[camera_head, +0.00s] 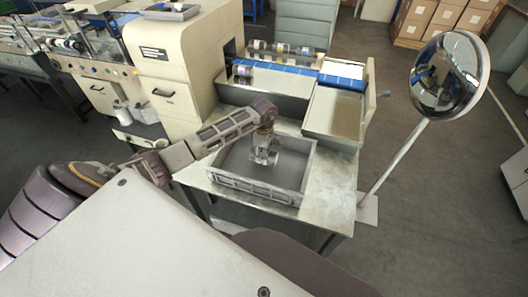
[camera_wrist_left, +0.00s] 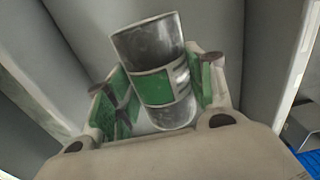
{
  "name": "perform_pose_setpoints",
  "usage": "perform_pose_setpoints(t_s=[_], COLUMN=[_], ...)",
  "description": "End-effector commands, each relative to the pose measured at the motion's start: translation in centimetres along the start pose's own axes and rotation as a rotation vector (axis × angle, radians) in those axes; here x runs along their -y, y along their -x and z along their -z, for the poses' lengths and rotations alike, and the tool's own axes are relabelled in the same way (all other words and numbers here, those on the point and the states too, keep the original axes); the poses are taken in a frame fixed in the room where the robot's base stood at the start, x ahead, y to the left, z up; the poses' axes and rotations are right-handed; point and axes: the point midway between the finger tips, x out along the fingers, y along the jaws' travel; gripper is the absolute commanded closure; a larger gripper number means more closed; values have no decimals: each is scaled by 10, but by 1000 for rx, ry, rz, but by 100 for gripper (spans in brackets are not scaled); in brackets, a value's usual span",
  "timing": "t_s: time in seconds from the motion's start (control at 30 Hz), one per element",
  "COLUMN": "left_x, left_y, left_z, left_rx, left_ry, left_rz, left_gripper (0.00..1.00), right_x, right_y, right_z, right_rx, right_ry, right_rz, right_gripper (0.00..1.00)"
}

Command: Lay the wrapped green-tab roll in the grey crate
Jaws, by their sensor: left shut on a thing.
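In the left wrist view the roll (camera_wrist_left: 152,62) is a dark grey cylinder with a green and white band around it. My left gripper (camera_wrist_left: 160,88) is shut on it, with green finger pads on both sides, and the roll sits tilted between them. In the head view my left gripper (camera_head: 264,148) reaches down over the grey crate (camera_head: 252,192), and the small roll (camera_head: 263,158) shows inside the crate's outline. I cannot tell if the roll touches the crate floor. The crate looks otherwise empty. My right gripper is not in view.
The crate stands on a metal table (camera_head: 332,190), with bare tabletop to its right. Behind it is a blue-edged conveyor (camera_head: 290,78) with several rolls and a metal tray (camera_head: 335,112). A round mirror on a pole (camera_head: 447,75) stands at the right. A beige machine (camera_head: 165,60) stands behind left.

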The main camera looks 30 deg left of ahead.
Motion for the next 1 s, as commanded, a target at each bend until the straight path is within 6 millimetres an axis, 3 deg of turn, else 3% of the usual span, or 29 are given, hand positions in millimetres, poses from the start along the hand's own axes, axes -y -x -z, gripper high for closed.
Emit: perform_pose_setpoints(t_s=[0.2,0.43,1.0], left_x=[0,-1,-1], left_y=[-17,-23,-25], left_z=[-1,-1,0], left_rx=[2,2,1], left_ry=[1,0,0], left_rz=[-2,-3,-2], left_gripper=[82,82,82], right_x=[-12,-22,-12], right_y=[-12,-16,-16], right_z=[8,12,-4], right_rx=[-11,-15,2], right_ry=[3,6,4], right_rz=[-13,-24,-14], right_gripper=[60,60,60])
